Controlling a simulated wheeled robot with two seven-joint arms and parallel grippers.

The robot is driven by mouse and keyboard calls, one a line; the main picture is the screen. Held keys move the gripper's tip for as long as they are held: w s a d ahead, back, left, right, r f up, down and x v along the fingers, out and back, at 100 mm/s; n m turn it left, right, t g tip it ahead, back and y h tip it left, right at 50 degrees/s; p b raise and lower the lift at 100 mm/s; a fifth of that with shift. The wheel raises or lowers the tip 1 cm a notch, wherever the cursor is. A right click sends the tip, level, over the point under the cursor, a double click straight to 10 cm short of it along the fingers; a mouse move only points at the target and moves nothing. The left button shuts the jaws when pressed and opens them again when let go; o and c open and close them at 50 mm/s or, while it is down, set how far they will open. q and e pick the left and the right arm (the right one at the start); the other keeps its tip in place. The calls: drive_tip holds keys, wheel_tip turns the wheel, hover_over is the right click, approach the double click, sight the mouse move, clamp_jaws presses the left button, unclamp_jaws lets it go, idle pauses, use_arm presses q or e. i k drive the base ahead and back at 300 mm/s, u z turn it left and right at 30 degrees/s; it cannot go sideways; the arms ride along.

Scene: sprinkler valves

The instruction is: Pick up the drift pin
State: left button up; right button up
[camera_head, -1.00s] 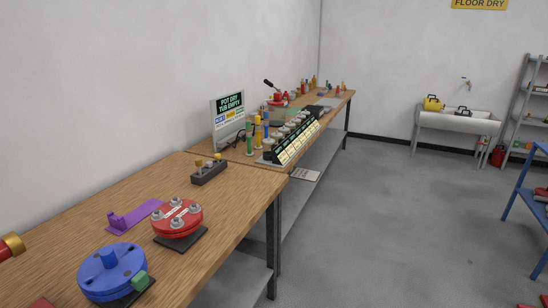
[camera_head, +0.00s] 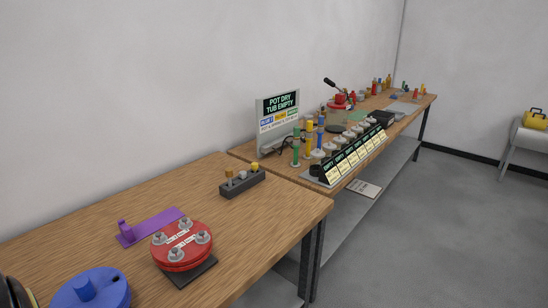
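A dark block (camera_head: 242,182) stands on the near wooden bench, toward its far end. Several short upright pegs are set in it: a brown-topped peg (camera_head: 229,173) at the left and a yellow-topped peg (camera_head: 255,167) at the right, with a greyish one between. One of these may be the drift pin, but they are too small to tell. Neither of my grippers shows in the head view.
A red bolted flange (camera_head: 182,245) on a dark plate, a purple bracket (camera_head: 150,227) and a blue flange (camera_head: 90,289) are on the near bench (camera_head: 270,215). A sign (camera_head: 278,118), coloured cylinders and a labelled rack (camera_head: 352,155) stand on the farther bench.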

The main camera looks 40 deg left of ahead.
sight(255, 166)
drive_tip(key=i, duration=2.85)
drive_tip(key=u, duration=3.9)
